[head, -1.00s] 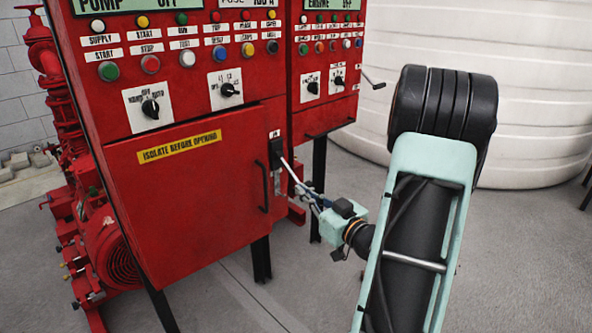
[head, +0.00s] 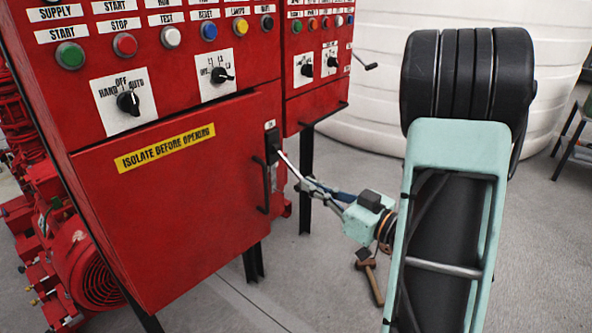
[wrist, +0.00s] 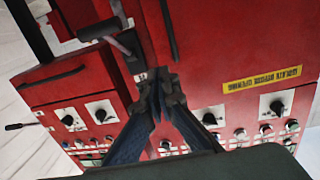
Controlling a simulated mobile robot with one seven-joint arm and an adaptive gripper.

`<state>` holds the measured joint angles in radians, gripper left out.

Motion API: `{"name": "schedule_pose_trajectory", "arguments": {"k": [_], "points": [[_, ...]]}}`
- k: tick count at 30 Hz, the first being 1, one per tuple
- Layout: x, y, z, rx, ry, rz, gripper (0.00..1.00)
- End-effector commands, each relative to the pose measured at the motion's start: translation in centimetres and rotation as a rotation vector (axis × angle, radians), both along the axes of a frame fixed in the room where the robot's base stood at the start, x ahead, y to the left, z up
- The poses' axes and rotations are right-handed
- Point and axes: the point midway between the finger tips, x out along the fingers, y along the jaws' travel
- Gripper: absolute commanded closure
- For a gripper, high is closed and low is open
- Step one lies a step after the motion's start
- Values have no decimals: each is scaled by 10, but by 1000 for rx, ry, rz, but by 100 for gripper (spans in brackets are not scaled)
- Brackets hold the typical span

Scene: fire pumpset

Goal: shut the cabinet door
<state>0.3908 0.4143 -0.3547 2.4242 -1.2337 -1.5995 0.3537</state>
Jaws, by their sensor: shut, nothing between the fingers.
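The red cabinet door (head: 180,215) carries a yellow "ISOLATE BEFORE OPENING" label (head: 165,147). A dark gap shows along its top edge, so it looks slightly ajar. A black bar handle (head: 262,187) is near its right edge. A switch with a pale lever (head: 285,160) sits at the upper right edge. My gripper (head: 308,187) is shut and empty, close to the lever's end and right of the handle; contact cannot be told. In the wrist view the closed fingertips (wrist: 162,88) lie in front of the red cabinet, with the door (wrist: 235,45) at upper right.
A second red panel (head: 318,90) adjoins on the right, with a crank (head: 365,60) sticking out. Black legs (head: 306,190) stand below. Red pump machinery (head: 85,260) is at left. A hammer (head: 372,282) lies on the floor near my arm. A white tank fills the back.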

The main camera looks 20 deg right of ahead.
Motion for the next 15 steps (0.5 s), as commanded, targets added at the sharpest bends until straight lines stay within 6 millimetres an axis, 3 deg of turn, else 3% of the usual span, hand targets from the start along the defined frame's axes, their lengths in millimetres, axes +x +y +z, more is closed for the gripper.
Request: {"name": "schedule_pose_trajectory", "arguments": {"k": [5, 15], "points": [[21, 15, -1, -1, -2, 4, 100], [83, 52, -2, -2, -2, 3, 100]]}}
